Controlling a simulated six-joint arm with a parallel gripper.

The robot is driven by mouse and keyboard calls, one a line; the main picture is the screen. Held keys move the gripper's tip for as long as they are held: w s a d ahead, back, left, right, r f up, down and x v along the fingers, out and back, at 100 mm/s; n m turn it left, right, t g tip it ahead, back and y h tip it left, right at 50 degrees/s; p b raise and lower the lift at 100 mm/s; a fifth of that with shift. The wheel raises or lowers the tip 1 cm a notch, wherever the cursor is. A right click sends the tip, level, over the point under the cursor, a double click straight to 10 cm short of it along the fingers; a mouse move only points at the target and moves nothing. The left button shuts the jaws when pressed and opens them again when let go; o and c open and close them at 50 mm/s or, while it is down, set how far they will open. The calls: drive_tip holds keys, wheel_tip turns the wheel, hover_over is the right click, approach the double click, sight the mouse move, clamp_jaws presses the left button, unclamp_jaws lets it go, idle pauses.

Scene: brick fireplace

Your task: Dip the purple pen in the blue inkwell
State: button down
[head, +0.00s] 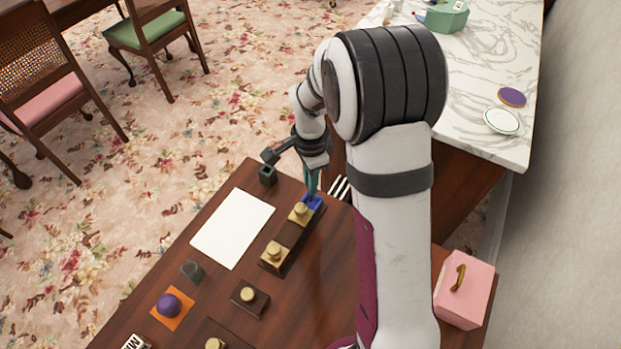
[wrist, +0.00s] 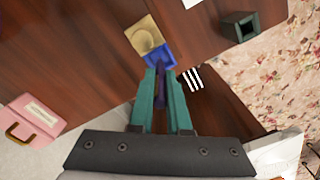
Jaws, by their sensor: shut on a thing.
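The blue inkwell (head: 312,201) stands on the dark wooden desk, at the far end of a row beside a tan block with a round knob (head: 299,214). It also shows in the wrist view (wrist: 159,55), just beyond my fingertips. My gripper (head: 311,191) points down over it, its teal fingers (wrist: 162,73) shut on the purple pen. The pen (wrist: 161,90) shows as a thin purple strip between the fingers. Its tip is hard to make out against the blue inkwell, so I cannot tell whether it is inside.
A white paper sheet (head: 233,228) lies left of the row. A dark green square holder (head: 267,175) stands near the desk's far edge. A black-and-white striped item (head: 339,188) is right of the inkwell. A pink box (head: 464,289) sits at the right.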

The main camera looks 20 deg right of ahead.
drive_tip(key=shift+f, duration=0.4)
idle(0.9)
drive_tip(key=shift+r, duration=3.55)
